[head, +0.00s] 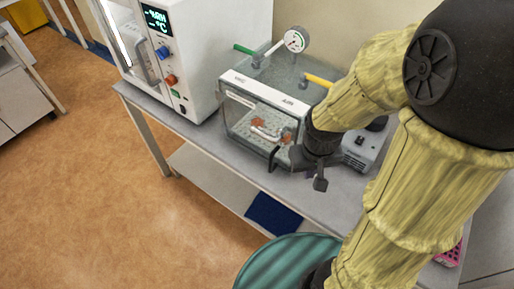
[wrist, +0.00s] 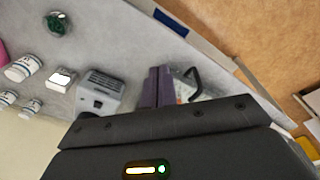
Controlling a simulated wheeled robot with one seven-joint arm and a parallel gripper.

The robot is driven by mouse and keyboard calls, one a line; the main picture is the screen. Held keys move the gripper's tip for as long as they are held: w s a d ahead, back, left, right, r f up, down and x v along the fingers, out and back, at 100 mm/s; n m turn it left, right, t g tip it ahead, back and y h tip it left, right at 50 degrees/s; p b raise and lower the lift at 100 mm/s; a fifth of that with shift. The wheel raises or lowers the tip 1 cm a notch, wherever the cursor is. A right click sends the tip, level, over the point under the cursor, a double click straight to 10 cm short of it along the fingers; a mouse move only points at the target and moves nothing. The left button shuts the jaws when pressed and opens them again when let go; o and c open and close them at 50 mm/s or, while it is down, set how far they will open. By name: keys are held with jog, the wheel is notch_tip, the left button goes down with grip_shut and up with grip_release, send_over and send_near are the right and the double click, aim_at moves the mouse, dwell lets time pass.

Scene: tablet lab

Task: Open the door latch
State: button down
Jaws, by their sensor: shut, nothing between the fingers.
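The clear vacuum chamber (head: 258,96) stands on the bench, its transparent front door (head: 248,120) facing the floor side. A black bracket-shaped handle, likely the door latch (head: 273,158), shows low at the door's right end. The wrist view shows a black bent handle (wrist: 194,84) just right of my fingers. My gripper (head: 298,159) is at the chamber's right front corner, shut and empty. In the wrist view the purple fingers (wrist: 157,87) are together, close beside the handle. Contact between them cannot be told. My arm hides the chamber's right side.
A white oven-like instrument (head: 190,50) stands left of the chamber. A gauge (head: 295,40) and a yellow valve (head: 318,80) top the chamber. A grey device (head: 362,148) sits to its right. White jars (wrist: 24,68) stand farther along. The floor (head: 110,170) in front is open.

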notch_tip(320, 180, down, 17)
jog(key=n+g+h+b, duration=0.3)
jog(key=n+h+b, duration=0.8)
jog(key=n, duration=0.1)
jog(key=w+a+n+t+h+b, duration=0.2)
jog(key=w+a+n+t+b, duration=0.1)
jog(key=a+n+t, duration=0.4)
jog(key=w+a+n+t+h+b, duration=0.1)
jog(key=w+a+n+t+b, duration=0.1)
jog(key=a+n+t+b, duration=0.3)
jog(key=a+r+n+t, duration=0.1)
jog(key=a+n+t, duration=0.2)
jog(key=a+t, duration=0.3)
jog(key=shift+w+a+t+h+b, duration=0.3)
jog(key=shift+w+t+h+b, duration=0.1)
jog(key=shift+t, duration=1.2)
